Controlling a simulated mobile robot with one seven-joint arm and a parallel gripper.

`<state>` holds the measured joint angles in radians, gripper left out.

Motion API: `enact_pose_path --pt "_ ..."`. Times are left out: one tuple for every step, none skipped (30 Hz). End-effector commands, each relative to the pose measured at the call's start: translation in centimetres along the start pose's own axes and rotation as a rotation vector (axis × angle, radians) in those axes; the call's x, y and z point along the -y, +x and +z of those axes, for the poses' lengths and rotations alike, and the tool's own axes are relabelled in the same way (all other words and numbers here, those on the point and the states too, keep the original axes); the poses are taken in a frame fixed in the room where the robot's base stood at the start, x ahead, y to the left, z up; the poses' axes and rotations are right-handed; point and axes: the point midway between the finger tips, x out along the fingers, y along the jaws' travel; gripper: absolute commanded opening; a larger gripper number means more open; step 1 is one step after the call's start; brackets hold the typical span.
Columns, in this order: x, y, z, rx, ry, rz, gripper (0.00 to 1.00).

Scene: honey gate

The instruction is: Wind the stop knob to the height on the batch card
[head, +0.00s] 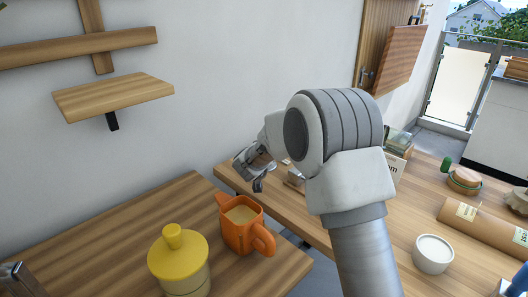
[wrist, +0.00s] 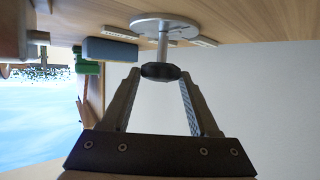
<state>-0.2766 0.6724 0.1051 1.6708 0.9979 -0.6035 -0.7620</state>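In the wrist view a dark round knob (wrist: 160,71) sits at the end of a pale post on a round light flange (wrist: 164,25). My gripper (wrist: 161,74) has its two fingers spread, one on each side of the knob. The knob appears at or just beyond the fingertips; I see no clear contact.
An orange jug (head: 234,236) and a yellow-lidded pot (head: 180,277) stand on the near table. A white cup (head: 433,254), a brown roll (head: 484,228) and a round wooden item with a green knob (head: 464,181) lie right. A wooden shelf (head: 114,97) juts from the wall.

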Motion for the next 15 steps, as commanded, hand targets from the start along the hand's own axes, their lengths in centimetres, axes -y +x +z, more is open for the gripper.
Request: enact_pose_path --pt "0.0 -0.01 0.0 0.0 0.0 0.0 0.51" --pt "0.0 -0.01 0.0 0.0 0.0 0.0 0.45" --pt "0.0 -0.02 0.0 0.0 0.0 0.0 0.38" --pt "0.0 -0.02 0.0 0.0 0.0 0.0 0.33" --pt "0.0 -0.02 0.0 0.0 0.0 0.0 0.27" --pt "0.0 -0.02 0.01 0.0 0.0 0.0 0.2" --pt "0.0 -0.02 0.01 0.0 0.0 0.0 0.15" --pt "0.0 -0.02 0.01 0.0 0.0 0.0 0.09" --pt "0.0 -0.02 0.01 0.0 0.0 0.0 0.02" --pt "0.0 -0.02 0.01 0.0 0.0 0.0 0.0" --pt "0.0 -0.02 0.01 0.0 0.0 0.0 0.0" --pt "0.01 -0.03 -0.01 0.0 0.0 0.0 0.0" --pt "0.02 -0.04 -0.02 0.0 0.001 0.001 0.0" --pt "0.02 -0.05 -0.04 0.0 0.001 0.002 0.0" --pt "0.04 -0.07 -0.08 0.001 0.002 0.005 0.0"
